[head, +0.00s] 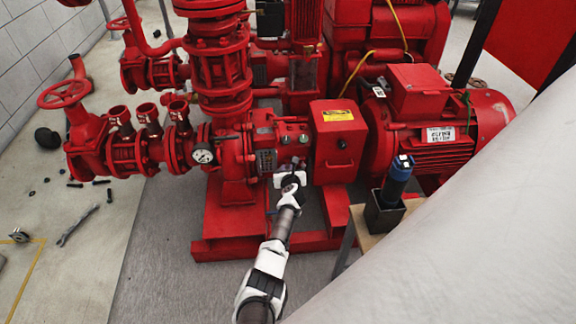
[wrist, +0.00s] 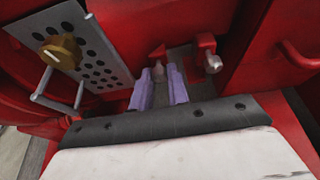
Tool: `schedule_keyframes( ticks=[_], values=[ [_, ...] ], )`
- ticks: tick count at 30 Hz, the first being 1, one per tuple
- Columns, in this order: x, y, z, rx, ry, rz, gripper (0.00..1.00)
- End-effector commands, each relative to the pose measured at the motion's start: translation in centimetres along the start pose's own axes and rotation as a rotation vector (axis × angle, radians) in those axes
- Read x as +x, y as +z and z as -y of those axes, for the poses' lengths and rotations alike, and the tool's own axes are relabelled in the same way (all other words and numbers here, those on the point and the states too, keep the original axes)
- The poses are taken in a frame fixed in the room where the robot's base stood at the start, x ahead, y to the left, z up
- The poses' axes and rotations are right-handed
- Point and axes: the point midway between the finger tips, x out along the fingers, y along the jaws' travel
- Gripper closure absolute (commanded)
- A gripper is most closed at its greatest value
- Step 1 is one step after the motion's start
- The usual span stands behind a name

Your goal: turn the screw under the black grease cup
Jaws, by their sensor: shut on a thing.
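My gripper (head: 294,174) reaches into the red pump's bearing housing, left of the red guard box, in the head view. In the wrist view its two pale purple fingers (wrist: 159,88) are close together, one on each side of a small grey screw (wrist: 158,72). They are shut on this screw, whose tip points toward the red casting. A red pointed piece shows just beyond it. I cannot make out the black grease cup for sure in either view; small fittings sit on top of the housing in the head view.
In the wrist view a perforated plate (wrist: 78,45) with a brass knob (wrist: 60,52) and wire handles is at the left. A silver bolt (wrist: 212,63) is close at the right. The red guard box (head: 337,140) stands beside my gripper. A blue-and-black tool (head: 396,180) stands in a holder.

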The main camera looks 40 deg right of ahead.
Motion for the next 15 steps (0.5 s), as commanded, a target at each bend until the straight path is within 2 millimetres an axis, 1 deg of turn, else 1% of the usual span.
schedule_keyframes(
  ticks=[3,15],
  values=[
    [0.02,0.22,-0.38,-0.102,-0.038,0.001,1.00],
    [0.16,-0.02,-0.52,-0.450,-0.184,0.003,1.00]
  ],
)
